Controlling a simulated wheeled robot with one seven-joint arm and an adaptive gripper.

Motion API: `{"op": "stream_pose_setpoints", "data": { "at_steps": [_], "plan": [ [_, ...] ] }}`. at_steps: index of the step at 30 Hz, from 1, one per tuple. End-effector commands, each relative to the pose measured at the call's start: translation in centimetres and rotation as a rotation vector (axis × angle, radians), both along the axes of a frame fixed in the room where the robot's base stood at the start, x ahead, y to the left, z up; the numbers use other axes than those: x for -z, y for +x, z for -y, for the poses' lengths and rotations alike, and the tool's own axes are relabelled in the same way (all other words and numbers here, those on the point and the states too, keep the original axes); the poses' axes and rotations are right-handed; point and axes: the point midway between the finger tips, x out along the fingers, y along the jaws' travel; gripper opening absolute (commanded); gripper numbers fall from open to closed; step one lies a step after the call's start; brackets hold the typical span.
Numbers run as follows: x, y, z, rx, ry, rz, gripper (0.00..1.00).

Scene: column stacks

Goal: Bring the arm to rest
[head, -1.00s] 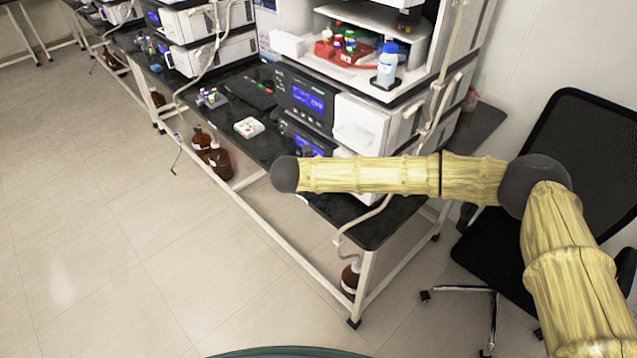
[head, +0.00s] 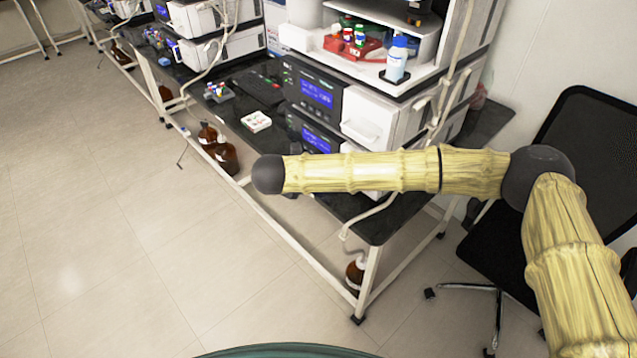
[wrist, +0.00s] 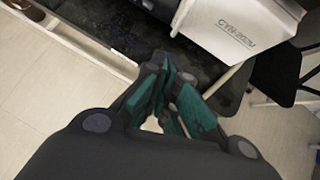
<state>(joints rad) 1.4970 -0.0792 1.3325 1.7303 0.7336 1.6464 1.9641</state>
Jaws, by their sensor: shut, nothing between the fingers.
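My gripper (wrist: 163,78) shows in the wrist view with its dark, teal-padded fingers brought together and nothing between them. Beyond it in that view are the dark bench top and a white instrument cover (wrist: 235,32). In the head view my yellow, bamboo-like arm (head: 365,171) stretches leftward across the near end of the bench. Its dark rounded joint (head: 268,174) is at the left end. My gripper itself cannot be made out in the head view.
The black bench (head: 376,222) carries stacked instruments (head: 316,93), a white-and-green box (head: 256,121) and a blue-capped bottle (head: 397,58). Brown bottles (head: 226,157) stand low beside its frame. A black office chair (head: 590,150) is at right. The floor at left is clear.

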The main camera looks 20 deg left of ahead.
Motion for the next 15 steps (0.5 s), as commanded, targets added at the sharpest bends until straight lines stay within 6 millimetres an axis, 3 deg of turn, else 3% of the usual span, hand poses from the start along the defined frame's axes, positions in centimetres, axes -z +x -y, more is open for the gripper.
{"op": "stream_pose_setpoints", "data": {
  "at_steps": [6, 15],
  "plan": [
    [-2.3, -2.3, -0.4, 0.0, 0.001, 0.0, 0.0],
    [-3.7, -3.5, -0.8, -0.001, 0.001, 0.001, 0.0]
  ]
}}
